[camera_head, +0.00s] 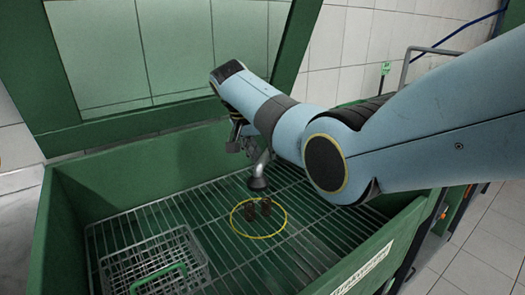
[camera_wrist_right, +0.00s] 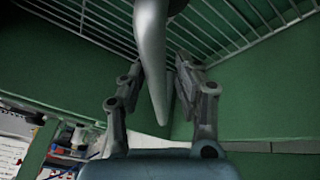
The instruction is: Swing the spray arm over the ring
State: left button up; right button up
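The yellow ring (camera_head: 262,238) lies on the grate of the green wash basin, with two small dark brown parts (camera_head: 250,212) standing inside it. The grey spray arm (camera_head: 263,163) ends in a dark nozzle (camera_head: 257,183), which shows just above the ring's far edge in the head view. My right gripper (camera_head: 240,138) is at the spray arm's tube. In the right wrist view the tube (camera_wrist_right: 152,50) runs between the two fingers of the gripper (camera_wrist_right: 160,78), with a visible gap on its right side, so the fingers look open around it. My left gripper is out of view.
A wire basket (camera_head: 150,262) with a green handle sits on the grate (camera_head: 205,205) at the front left. The raised green lid (camera_head: 115,130) with its window stands behind. The basin's green front wall (camera_head: 375,255) borders the right side. The grate right of the ring is clear.

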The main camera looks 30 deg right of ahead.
jog(key=shift+r, duration=0.1)
jog(key=v, duration=1.2)
dwell(0.5)
